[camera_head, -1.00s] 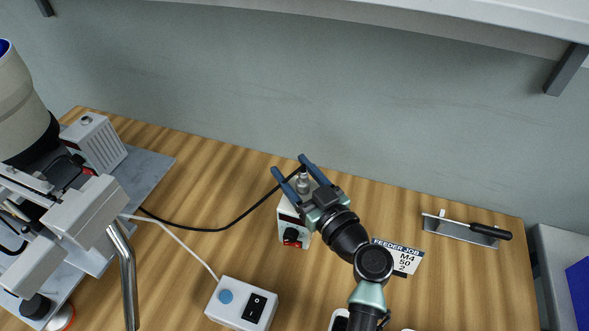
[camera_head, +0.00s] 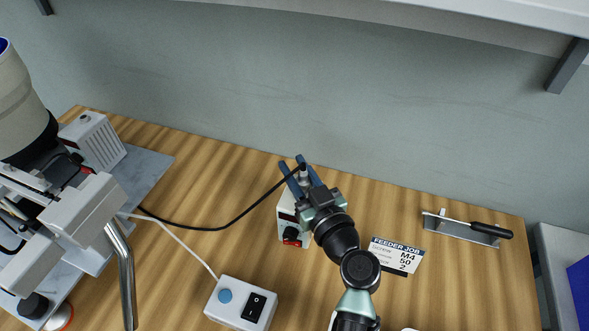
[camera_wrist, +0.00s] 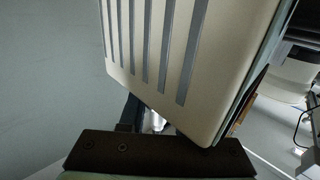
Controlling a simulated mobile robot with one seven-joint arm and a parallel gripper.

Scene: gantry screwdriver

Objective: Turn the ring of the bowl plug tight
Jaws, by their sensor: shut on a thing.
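The bowl plug (camera_head: 303,173) is a small metal connector on top of a small white box (camera_head: 287,207). A black cable runs from it to the left. My gripper (camera_head: 293,163) has its blue fingers shut on the plug's ring from both sides. The fingertips reach past the plug toward the wall. In the wrist view a bit of shiny metal, likely the plug (camera_wrist: 155,121), shows beside a dark finger. The rest of the ring is hidden by the fingers and the box's slotted cream casing (camera_wrist: 185,60).
A switch box (camera_head: 240,303) with a blue button stands in front. The feeder job card (camera_head: 397,256) lies to the right. A screwdriver (camera_head: 480,229) rests on a metal holder further right. The bowl feeder (camera_head: 25,110) and its machinery fill the left. A shelf overhangs the back.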

